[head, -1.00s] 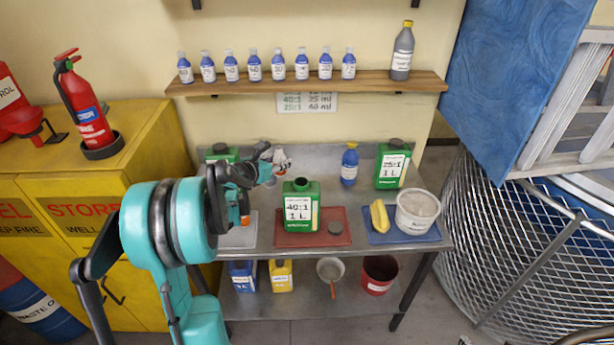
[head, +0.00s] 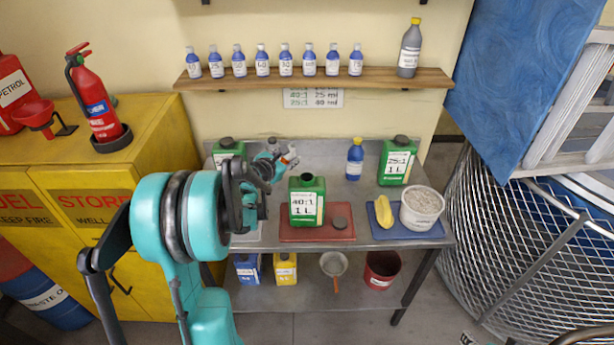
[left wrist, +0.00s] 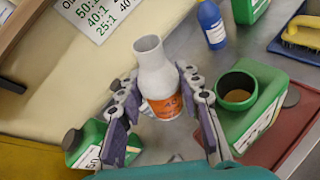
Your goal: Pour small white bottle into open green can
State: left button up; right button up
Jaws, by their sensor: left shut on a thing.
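The small white bottle (left wrist: 157,80) has an orange label and an open neck. In the left wrist view it stands roughly upright between the fingers of my left gripper (left wrist: 165,112), which is shut on it. In the head view my left gripper (head: 284,160) is above the bench, behind and left of the open green can (head: 306,203); the bottle is hard to make out there. The can, labelled 40:1 1 L, stands on a red tray (head: 290,236). My right gripper is not in view.
A dark cap (head: 340,223) lies on the red tray. Closed green cans stand at back left (head: 228,149) and back right (head: 397,160). A blue bottle (head: 355,160) stands between them. A blue tray (head: 385,236) holds a yellow brush (head: 384,211) and a white tub (head: 421,207).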

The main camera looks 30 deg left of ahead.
pick_arm(q)
jog(key=shift+d+f+m+y+b, duration=0.3)
jog(key=shift+f+m+b, duration=0.15)
jog(key=shift+f+m, duration=0.05)
jog(key=shift+d, duration=0.1)
jog(key=shift+d+r+m+y+p, duration=0.3)
jog(key=shift+r+m+y+p, duration=0.1)
jog(key=shift+m, duration=0.2)
jog(key=shift+a+f+m+t+y+b, duration=0.1)
jog(key=shift+f+m+t+y+b, duration=0.3)
jog(key=shift+f+m+b, duration=0.25)
jog(key=m, duration=0.1)
jog(key=a+f+m+y+b, duration=0.1)
jog(key=m, duration=0.1)
jog(key=shift+t, duration=0.4)
jog(key=shift+f+m+y+b, duration=0.2)
jog(key=shift+m+y+b, duration=0.2)
jog(key=shift+m+b, duration=0.15)
jog(key=shift+r+m+t+y+b, duration=0.3)
jog(key=shift+r+m+t+b, duration=0.2)
jog(key=shift+m, duration=0.2)
jog(key=shift+m+b, duration=0.3)
jog(key=shift+b, duration=0.1)
jog(key=shift+f+m+t+b, duration=0.2)
jog(key=shift+m+t+b, duration=0.1)
jog(key=shift+m+b, duration=0.3)
